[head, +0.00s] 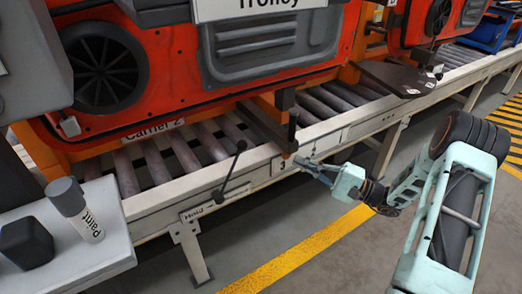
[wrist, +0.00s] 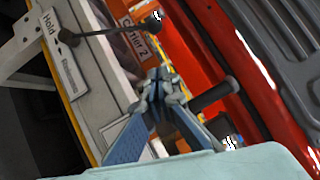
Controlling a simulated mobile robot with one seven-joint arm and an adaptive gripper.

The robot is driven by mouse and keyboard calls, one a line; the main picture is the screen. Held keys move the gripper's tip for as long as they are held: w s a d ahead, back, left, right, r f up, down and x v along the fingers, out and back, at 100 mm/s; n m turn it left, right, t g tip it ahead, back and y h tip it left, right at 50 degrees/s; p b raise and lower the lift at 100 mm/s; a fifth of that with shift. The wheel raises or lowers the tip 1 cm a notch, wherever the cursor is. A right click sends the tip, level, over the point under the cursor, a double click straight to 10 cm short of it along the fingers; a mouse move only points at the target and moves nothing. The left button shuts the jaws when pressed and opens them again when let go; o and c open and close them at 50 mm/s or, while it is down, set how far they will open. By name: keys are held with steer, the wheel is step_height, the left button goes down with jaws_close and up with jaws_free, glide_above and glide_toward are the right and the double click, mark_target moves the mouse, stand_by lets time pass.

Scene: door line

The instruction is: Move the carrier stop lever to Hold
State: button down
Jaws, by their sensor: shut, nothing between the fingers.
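The carrier stop lever (head: 232,168) is a thin black rod with a ball knob on the conveyor's near side rail. It leans up and to the right from its pivot, away from the Hold label (head: 195,212) at lower left. In the wrist view the lever (wrist: 108,32) runs from its pivot beside the Hold label (wrist: 48,22) to its knob. My gripper (head: 305,164) is shut and empty beside the rail, right of the lever and apart from it. In the wrist view my gripper (wrist: 158,82) shows its fingertips together, below the knob.
A dark upright post (head: 291,130) stands near my gripper; a dark cylinder (wrist: 215,94) lies close in the wrist view. The red-orange carrier (head: 180,75) sits behind the rail on rollers (head: 180,150). A paint container (head: 78,208) stands on a grey surface at left. Floor is clear in front.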

steer(key=s+a+b+x, duration=0.1)
steer(key=s+b+x, duration=0.1)
steer(key=x, duration=1)
steer(key=shift+a+r, duration=0.35)
steer(key=shift+r, duration=0.05)
steer(key=shift+s+r, duration=0.1)
steer(key=shift+s, duration=0.1)
